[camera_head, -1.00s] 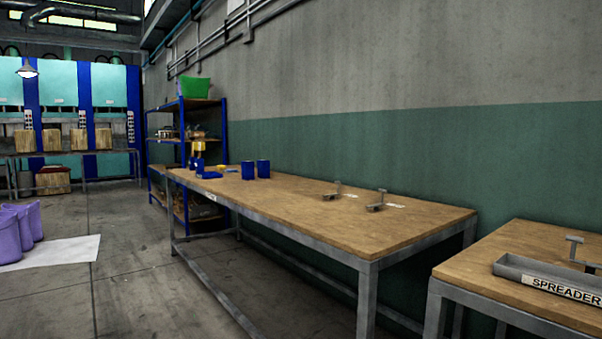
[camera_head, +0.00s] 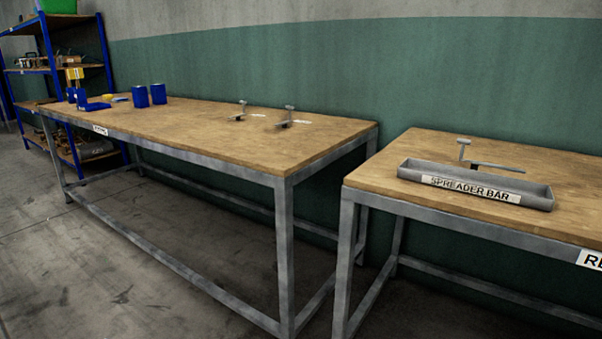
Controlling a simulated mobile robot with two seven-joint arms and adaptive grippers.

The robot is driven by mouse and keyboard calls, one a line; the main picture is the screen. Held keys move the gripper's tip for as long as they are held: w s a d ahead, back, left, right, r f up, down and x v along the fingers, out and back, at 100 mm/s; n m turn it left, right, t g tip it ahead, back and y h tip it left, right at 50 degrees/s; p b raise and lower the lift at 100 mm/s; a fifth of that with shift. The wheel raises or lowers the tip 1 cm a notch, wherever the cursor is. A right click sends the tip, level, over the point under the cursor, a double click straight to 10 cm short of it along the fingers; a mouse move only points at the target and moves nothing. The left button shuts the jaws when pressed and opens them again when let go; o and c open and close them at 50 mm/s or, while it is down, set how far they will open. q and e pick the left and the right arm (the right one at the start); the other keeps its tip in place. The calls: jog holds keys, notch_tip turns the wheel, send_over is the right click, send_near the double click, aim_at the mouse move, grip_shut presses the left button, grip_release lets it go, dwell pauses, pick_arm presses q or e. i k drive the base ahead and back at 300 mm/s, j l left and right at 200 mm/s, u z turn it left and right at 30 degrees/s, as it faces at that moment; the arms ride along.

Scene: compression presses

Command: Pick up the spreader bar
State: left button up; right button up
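A grey tray (camera_head: 409,174) labelled "SPREADER BAR" lies near the front edge of the right-hand wooden table (camera_head: 376,184). A thin dark bar with an upright T-shaped grey handle, the spreader bar (camera_head: 463,150), shows at the tray's back side. I cannot tell whether it rests in the tray or on the table behind it. Two similar small grey metal pieces with upright handles, one on the left (camera_head: 239,112) and one on the right (camera_head: 288,120), stand on the longer table. Neither of my grippers is in view.
The long table (camera_head: 200,135) carries blue containers (camera_head: 158,94) at its far end. A blue shelf rack (camera_head: 106,60) stands at the back left. A narrow gap separates the two tables. The concrete floor (camera_head: 110,265) in front of the long table is clear.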

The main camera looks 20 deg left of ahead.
aim_at(65, 65)
jog(key=i+j+u, duration=0.2)
jog(key=j, duration=0.15)
jog(key=j+u, duration=0.2)
jog(key=j, duration=0.15)
jog(key=i+j+u, duration=0.4)
jog(key=j+u, duration=0.15)
jog(key=i+j+u, duration=0.2)
jog(key=j+u, duration=0.2)
jog(key=i+j+u, duration=0.55)
jog(key=i+u, duration=0.15)
jog(key=i, duration=0.3)
jog(key=i+u, duration=0.35)
jog(key=i, duration=0.35)
jog(key=i+z, duration=0.15)
jog(key=i, duration=0.35)
jog(key=i+j+z, duration=0.15)
jog(key=i, duration=0.4)
jog(key=i+j+z, duration=0.15)
jog(key=i, duration=0.35)
jog(key=i+j+z, duration=1.25)
jog(key=j+z, duration=0.15)
jog(key=z, duration=0.15)
jog(key=j+z, duration=0.35)
jog(key=z, duration=0.15)
jog(key=j+z, duration=0.35)
jog(key=j, duration=0.8)
